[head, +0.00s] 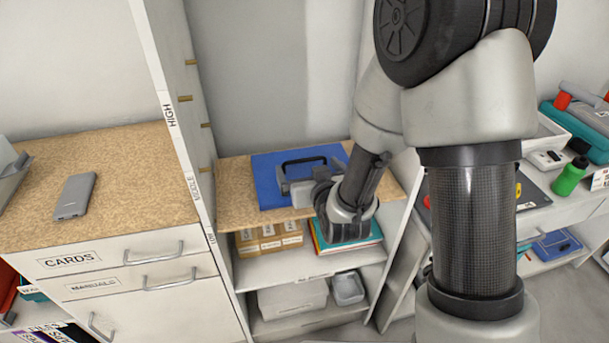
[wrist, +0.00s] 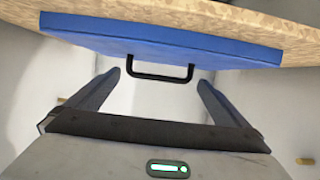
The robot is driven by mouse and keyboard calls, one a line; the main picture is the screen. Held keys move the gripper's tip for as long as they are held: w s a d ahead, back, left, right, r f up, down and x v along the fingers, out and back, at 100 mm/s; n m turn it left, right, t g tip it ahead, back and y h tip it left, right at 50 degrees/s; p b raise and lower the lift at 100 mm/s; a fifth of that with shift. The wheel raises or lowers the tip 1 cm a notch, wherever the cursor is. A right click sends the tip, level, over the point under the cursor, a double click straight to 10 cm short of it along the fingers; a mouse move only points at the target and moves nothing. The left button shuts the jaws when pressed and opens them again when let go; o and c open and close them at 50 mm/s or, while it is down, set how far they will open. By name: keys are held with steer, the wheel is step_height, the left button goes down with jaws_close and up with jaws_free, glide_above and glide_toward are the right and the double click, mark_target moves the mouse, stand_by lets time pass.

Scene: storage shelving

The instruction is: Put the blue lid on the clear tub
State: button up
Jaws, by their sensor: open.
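The blue lid (head: 268,170) lies on the wood-topped shelf and has a black loop handle (head: 304,161). In the wrist view the lid (wrist: 160,38) is ahead, with its handle (wrist: 160,77) between the two fingertips in the picture, with gaps on both sides. My gripper (head: 288,184) is over the lid, close to the handle; it also shows in the wrist view (wrist: 158,82), open and empty. A pale, whitish tub (head: 291,299) sits on the bottom shelf; I cannot tell if it is the clear tub. My arm hides part of the shelf.
Small brown boxes (head: 268,238) and flat books (head: 345,240) fill the shelf below. A grey bin (head: 348,288) sits low down. A tall white upright (head: 178,130) divides off the left cabinet, which bears a grey phone-like slab (head: 75,196). A green bottle (head: 570,176) stands at right.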

mark_target(305, 167)
steer(key=x, duration=0.5)
steer(key=shift+w+f, duration=0.1)
steer(key=shift+f, duration=0.1)
steer(key=c, duration=0.8)
steer(key=shift+r, duration=0.1)
